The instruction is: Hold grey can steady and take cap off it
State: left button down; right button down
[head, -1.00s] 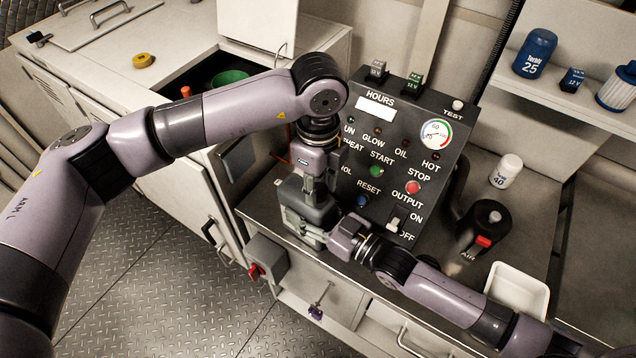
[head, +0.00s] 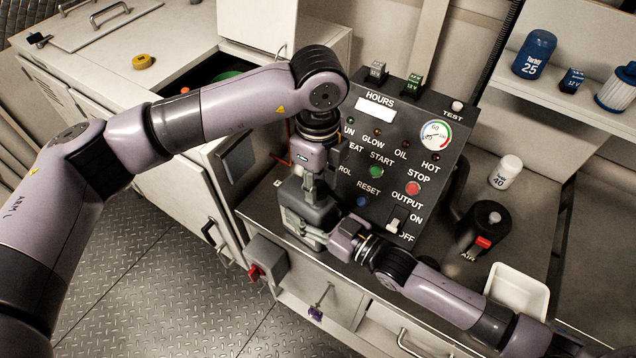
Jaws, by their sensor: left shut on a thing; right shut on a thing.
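The grey can (head: 317,213) stands on the metal counter in front of the control panel. My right gripper (head: 306,231) reaches in from the right and is shut on the can's lower part. My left gripper (head: 310,188) points down from above and is shut at the top of the can, where the cap sits. The cap is hidden between the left fingers, so I cannot tell whether it is still seated on the can.
The control panel (head: 398,150) stands close behind the can. A black air horn-like device (head: 484,228), a white bottle (head: 506,172) and a white tray (head: 517,290) are to the right. A red-handled switch box (head: 266,262) is on the counter front below.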

aim_at(318, 187)
pick_arm(q)
jog(key=shift+r, duration=0.55)
jog(key=shift+r, duration=0.1)
jog(key=shift+r, duration=1.9)
pick_arm(e)
jog(key=c, duration=0.6)
grip_release()
jog(key=shift+c, duration=0.2)
jog(key=shift+d, duration=0.1)
